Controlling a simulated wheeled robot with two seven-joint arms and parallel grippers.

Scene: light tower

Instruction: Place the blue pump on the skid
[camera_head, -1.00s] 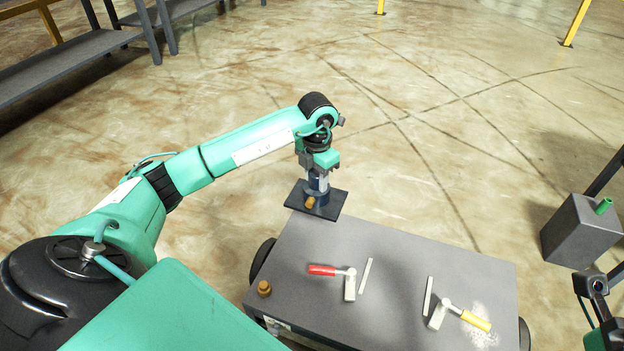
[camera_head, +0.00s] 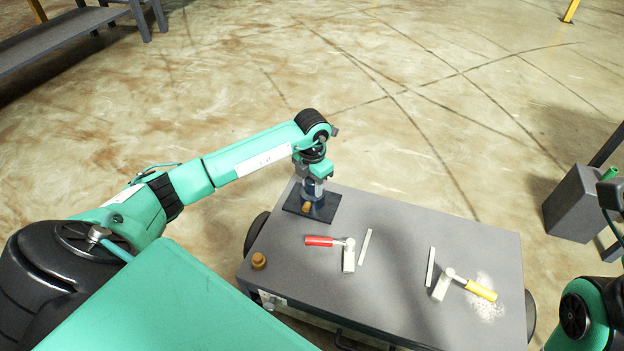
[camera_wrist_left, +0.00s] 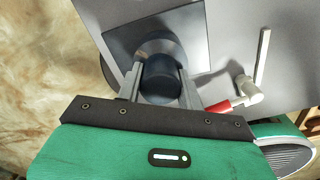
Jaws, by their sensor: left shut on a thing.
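The blue pump (camera_head: 314,189) is a dark blue cylinder on a dark square base plate (camera_head: 327,212), with a small brass stub at its front. My left gripper (camera_head: 313,178) comes down from above and is shut on the pump. The left wrist view shows the pump body (camera_wrist_left: 160,78) between the two fingers. The pump is upright over the far-left corner of the grey skid (camera_head: 400,240); I cannot tell whether its plate touches the surface. My right arm shows at the lower right, but its gripper is out of view.
On the skid are a red-handled clamp (camera_head: 325,241), a yellow-handled clamp (camera_head: 470,286), two pale strips (camera_head: 364,247) (camera_head: 430,267) and a brass plug (camera_head: 259,261). A pale powdery patch lies by the yellow handle. A grey box (camera_head: 574,204) stands to the right.

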